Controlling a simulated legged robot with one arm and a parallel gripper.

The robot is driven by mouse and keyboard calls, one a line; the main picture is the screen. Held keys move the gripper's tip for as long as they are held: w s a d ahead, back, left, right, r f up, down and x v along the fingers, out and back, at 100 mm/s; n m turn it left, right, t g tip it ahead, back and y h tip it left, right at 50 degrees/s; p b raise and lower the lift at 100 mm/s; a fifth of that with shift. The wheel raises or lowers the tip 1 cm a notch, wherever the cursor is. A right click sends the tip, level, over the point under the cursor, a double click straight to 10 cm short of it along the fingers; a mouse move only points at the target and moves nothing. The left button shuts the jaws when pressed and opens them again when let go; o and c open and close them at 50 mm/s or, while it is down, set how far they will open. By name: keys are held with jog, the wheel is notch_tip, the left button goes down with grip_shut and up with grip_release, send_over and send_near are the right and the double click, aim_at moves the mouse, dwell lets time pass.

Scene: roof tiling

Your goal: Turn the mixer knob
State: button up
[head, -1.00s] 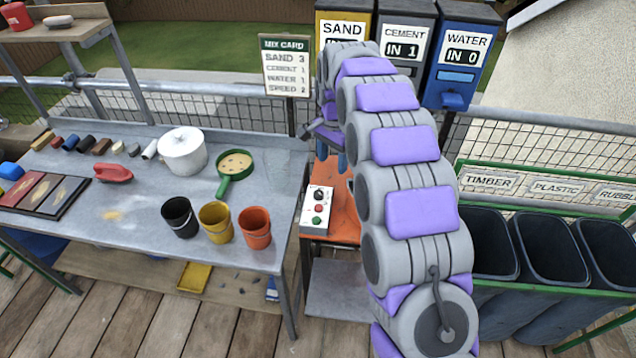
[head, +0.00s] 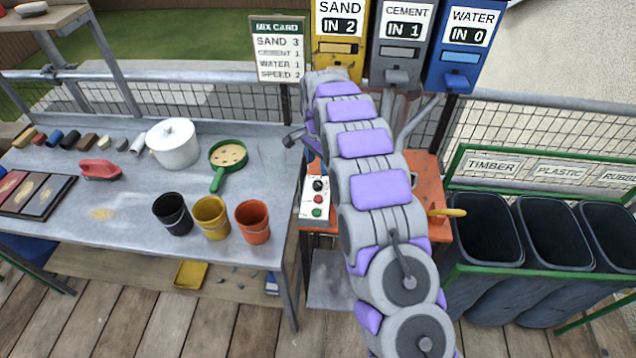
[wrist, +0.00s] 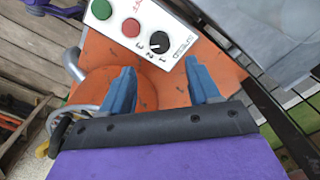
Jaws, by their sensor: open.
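The mixer knob (wrist: 159,42) is a black dial with a white pointer mark on a white control box (wrist: 140,28). Digits are printed around it. The knob also shows at the top of the box in the head view (head: 318,185). My gripper (wrist: 155,75) is open and empty, its two blue fingers pointing toward the box. The knob lies ahead, between the lines of the fingers and apart from them. In the head view my arm hides the gripper's fingers.
A red button (wrist: 131,27) and a green button (wrist: 102,9) sit beside the knob. The box stands on an orange stand (head: 425,185). Sand (head: 340,40), cement (head: 402,45) and water (head: 463,45) dispensers stand behind. The mix card (head: 278,50) reads speed 2. Buckets stand on the bench left.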

aim_at(318, 182)
notch_tip(318, 182, down, 8)
jog(key=shift+a+r+b, duration=0.1)
jog(key=shift+r+b, duration=0.1)
jog(key=shift+b, duration=0.55)
jog(key=shift+d+f, duration=0.2)
jog(key=shift+f, duration=0.3)
jog(key=shift+a+f, duration=0.1)
jog(key=shift+a, duration=0.05)
jog(key=shift+a, duration=0.15)
jog(key=shift+c, duration=0.9)
jog(key=c, duration=0.9)
jog(key=shift+o, duration=0.2)
